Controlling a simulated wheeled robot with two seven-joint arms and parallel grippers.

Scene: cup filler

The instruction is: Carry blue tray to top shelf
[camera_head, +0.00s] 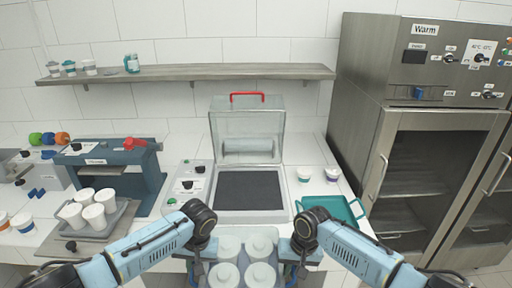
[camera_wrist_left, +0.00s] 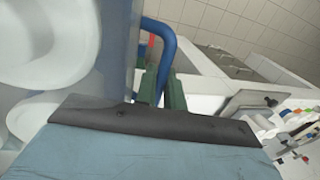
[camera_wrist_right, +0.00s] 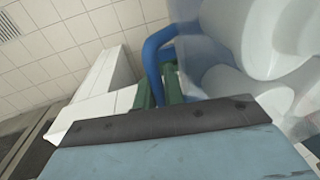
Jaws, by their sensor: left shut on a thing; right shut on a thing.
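The blue tray (camera_head: 284,256) is at the bottom centre of the head view, in front of the counter, with several white lidded cups (camera_head: 261,245) in it. My left gripper (camera_head: 197,264) is at its left side. In the left wrist view its green fingers are shut on a blue handle (camera_wrist_left: 168,38) of the tray. My right gripper (camera_head: 300,262) is at the right side. In the right wrist view its fingers are shut on the other blue handle (camera_wrist_right: 152,52). The fingertips are partly hidden. A long wall shelf (camera_head: 200,72) holds small containers at its left end.
A machine with an open clear lid (camera_head: 246,125) stands on the counter ahead. A teal tray (camera_head: 335,208) and two small cups (camera_head: 304,174) are right of it. A steel cabinet labelled Warm (camera_head: 424,145) stands at right. A grey tray of cups (camera_head: 105,222) is at left.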

